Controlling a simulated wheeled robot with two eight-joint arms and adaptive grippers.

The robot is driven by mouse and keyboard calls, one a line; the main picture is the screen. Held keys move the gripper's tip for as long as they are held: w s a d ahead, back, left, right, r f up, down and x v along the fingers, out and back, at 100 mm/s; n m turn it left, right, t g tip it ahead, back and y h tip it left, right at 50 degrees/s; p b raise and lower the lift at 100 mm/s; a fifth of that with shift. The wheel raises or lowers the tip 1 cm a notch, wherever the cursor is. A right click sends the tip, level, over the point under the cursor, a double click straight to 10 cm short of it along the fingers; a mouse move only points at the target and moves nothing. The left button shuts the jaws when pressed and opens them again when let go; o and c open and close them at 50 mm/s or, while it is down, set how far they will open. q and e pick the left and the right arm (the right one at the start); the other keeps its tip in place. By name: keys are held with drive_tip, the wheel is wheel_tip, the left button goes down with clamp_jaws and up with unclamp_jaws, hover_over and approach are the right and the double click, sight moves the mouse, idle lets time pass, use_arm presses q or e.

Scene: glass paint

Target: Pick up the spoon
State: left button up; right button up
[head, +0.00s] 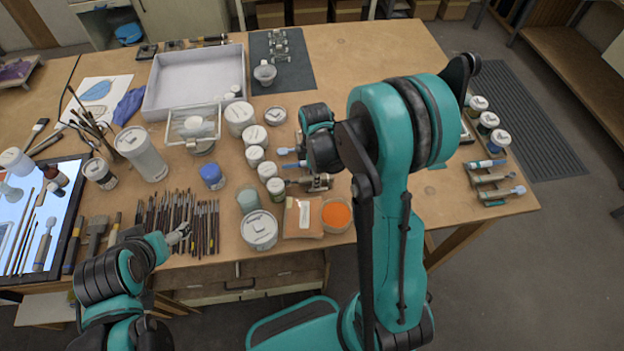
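I cannot pick out the spoon with certainty; slim tools in several places are too small to tell apart. My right arm reaches over the table's middle, and its gripper (316,182) is low beside the white-lidded jars. A blue-handled tool (294,165) lies just behind that gripper, partly hidden by my arm. My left gripper (179,234) is at the front edge, over the lower part of a row of paintbrushes (200,218). Both grippers are too small in view to show whether they are open or hold anything.
White-lidded jars (240,116) crowd the middle. An orange paint bowl (336,214) stands near the front edge. A grey tray (198,78) and dark mat (284,62) lie behind. More jars (487,122) and tools (504,192) sit at right. The back right tabletop is clear.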

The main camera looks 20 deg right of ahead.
clamp_jaws()
drive_tip(key=shift+r, duration=0.1)
drive_tip(key=shift+r, duration=0.6)
wheel_tip(320, 180, up, 3)
drive_tip(key=shift+f+p, duration=0.1)
drive_tip(key=shift+p, duration=0.35)
drive_tip(key=s+d+r+p, duration=0.1)
drive_tip(key=s+d+r, duration=0.5)
drive_tip(key=d, duration=0.3)
wheel_tip(320, 180, up, 12)
drive_tip(key=p, duration=0.8)
drive_tip(key=shift+d+p, duration=0.4)
drive_tip(key=shift+d, duration=0.05)
drive_tip(key=shift+s+f, duration=0.1)
drive_tip(key=shift+f, duration=0.05)
